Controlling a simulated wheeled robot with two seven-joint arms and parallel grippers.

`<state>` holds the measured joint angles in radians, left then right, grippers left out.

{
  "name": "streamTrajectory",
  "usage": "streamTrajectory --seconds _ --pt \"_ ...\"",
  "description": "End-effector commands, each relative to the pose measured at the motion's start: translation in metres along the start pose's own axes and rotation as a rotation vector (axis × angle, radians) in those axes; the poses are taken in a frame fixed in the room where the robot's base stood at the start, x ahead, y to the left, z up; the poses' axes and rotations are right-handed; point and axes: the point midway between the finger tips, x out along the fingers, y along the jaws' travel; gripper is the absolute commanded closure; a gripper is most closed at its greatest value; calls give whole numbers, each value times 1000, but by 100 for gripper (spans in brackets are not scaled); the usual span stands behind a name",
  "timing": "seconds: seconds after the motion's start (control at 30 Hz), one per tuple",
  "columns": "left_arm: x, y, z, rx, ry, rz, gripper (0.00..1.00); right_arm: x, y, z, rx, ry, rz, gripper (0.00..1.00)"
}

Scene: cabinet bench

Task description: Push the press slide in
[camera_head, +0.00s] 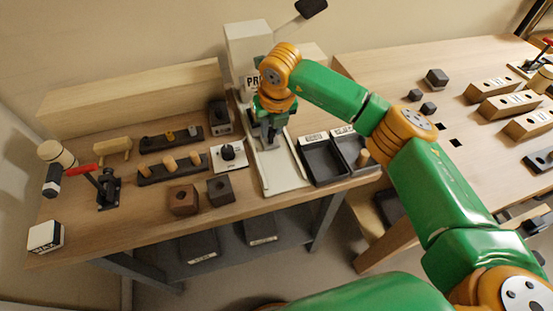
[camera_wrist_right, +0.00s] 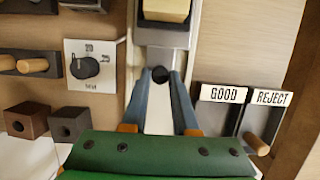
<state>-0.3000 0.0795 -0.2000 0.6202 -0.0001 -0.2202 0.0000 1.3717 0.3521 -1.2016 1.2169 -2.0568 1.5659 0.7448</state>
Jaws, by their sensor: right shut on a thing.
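The press (camera_head: 245,48) is a pale upright block with a partly hidden label, at the back of the bench. Its pale track (camera_head: 284,178) runs toward the front edge. In the right wrist view the grey press slide (camera_wrist_right: 163,38) has a round black knob (camera_wrist_right: 159,74) at its near end, and a pale wooden block (camera_wrist_right: 166,10) sits at its far part. My right gripper (camera_wrist_right: 160,78) is shut on the knob, one finger on each side. In the head view my right gripper (camera_head: 269,138) points down over the track and hides most of the slide. My left gripper is not in view.
Right of the track stand two dark trays marked GOOD (camera_wrist_right: 222,95) and REJECT (camera_wrist_right: 270,98). Left are a dial panel (camera_head: 228,155), dark blocks (camera_head: 183,200), peg racks (camera_head: 172,166) and a red-handled clamp (camera_head: 107,187). The track's near part is clear.

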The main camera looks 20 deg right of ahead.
Motion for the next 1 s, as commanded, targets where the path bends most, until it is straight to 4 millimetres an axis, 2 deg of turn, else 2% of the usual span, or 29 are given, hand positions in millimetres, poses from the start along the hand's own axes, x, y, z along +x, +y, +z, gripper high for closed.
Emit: streamTrajectory --seconds 0.27,0.6,0.8,0.83,0.9,0.93,1.0 --pt "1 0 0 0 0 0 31 0 0 1 0 -5 0 100" --pt "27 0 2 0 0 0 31 7 0 15 1 -112 0 100" --pt "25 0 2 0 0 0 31 3 0 18 1 -124 0 100" --pt "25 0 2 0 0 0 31 3 0 19 1 -124 0 70" --pt "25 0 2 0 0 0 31 3 0 18 1 -123 0 51" --pt "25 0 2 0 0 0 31 3 0 18 1 -122 0 45" --pt "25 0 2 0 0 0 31 3 0 18 1 -121 0 45"
